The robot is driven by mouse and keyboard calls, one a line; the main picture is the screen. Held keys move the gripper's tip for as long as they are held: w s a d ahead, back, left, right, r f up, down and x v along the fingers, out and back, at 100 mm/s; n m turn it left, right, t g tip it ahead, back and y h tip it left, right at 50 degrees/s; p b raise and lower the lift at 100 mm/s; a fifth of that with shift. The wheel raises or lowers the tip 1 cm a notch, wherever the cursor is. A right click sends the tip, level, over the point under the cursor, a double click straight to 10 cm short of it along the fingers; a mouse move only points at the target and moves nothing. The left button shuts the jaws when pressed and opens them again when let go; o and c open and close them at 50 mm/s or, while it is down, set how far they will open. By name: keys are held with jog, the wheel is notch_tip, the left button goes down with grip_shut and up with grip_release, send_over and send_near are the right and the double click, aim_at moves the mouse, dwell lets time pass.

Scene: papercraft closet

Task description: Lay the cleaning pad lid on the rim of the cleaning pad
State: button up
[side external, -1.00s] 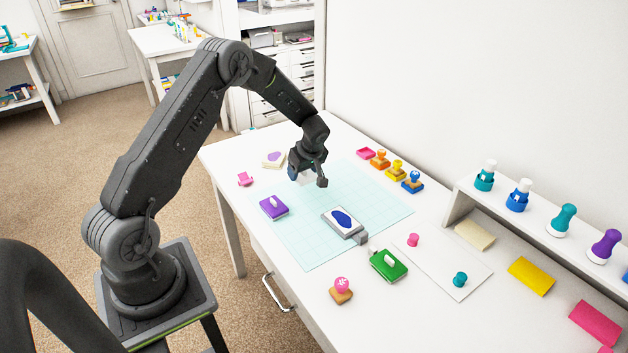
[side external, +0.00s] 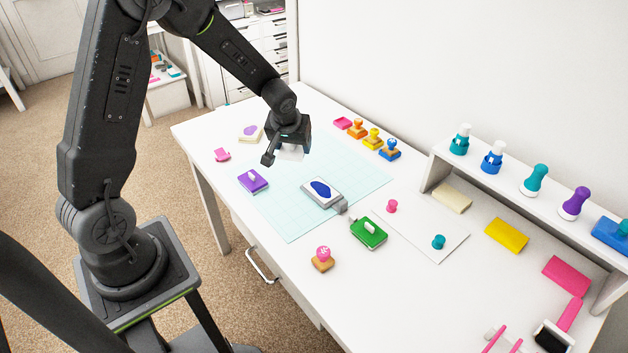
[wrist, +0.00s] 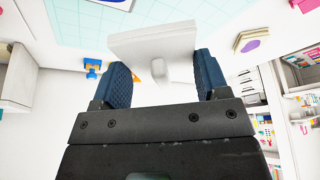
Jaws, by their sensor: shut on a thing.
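My gripper (wrist: 155,85) is shut on a pale grey-white square lid (wrist: 152,42), its blue fingers on either side of the lid's small knob. In the side external view my gripper (side external: 285,150) holds this lid (side external: 291,153) above the far part of the mat, apart from the objects on the table. What looks like the cleaning pad (side external: 309,195) is a grey tray with a white top bearing a dark blue oval, lying open on the mat nearer the camera. Its edge shows at the top of the wrist view (wrist: 112,3).
The pale cutting mat (side external: 288,226) also carries a purple lidded pad (side external: 253,181). A green lidded pad (side external: 368,233) and a pink-topped stamp (side external: 323,258) lie near the tray. Several stamps line the back, and a raised shelf (side external: 515,195) stands right. Mat space left of the tray is clear.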

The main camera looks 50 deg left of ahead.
jog(key=s+d+r+m+t+h, duration=0.1)
jog(key=d+r+m+h, duration=0.15)
jog(key=d+m, duration=0.7)
jog(key=a+f+n+g+y, duration=0.1)
jog(key=a+n, duration=0.2)
jog(key=n, duration=0.3)
jog(key=a+f+n+g+y, duration=0.1)
jog(key=a+n+g+y, duration=0.1)
jog(key=a+n, duration=0.2)
jog(key=a+f+n+g+y, duration=0.1)
jog(key=a+n, duration=0.3)
jog(key=n, duration=0.5)
jog(key=shift+s+a+f+g, duration=0.15)
jog(key=shift+s+f+g, duration=0.05)
jog(key=shift+s+g, duration=0.1)
jog(key=shift+w+f+n, duration=0.15)
jog(key=shift+n, duration=0.3)
send_over(323, 191)
jog(key=f, duration=0.4)
jog(key=d+f, duration=0.1)
jog(key=f, duration=0.1)
jog(key=shift+f, duration=2.35)
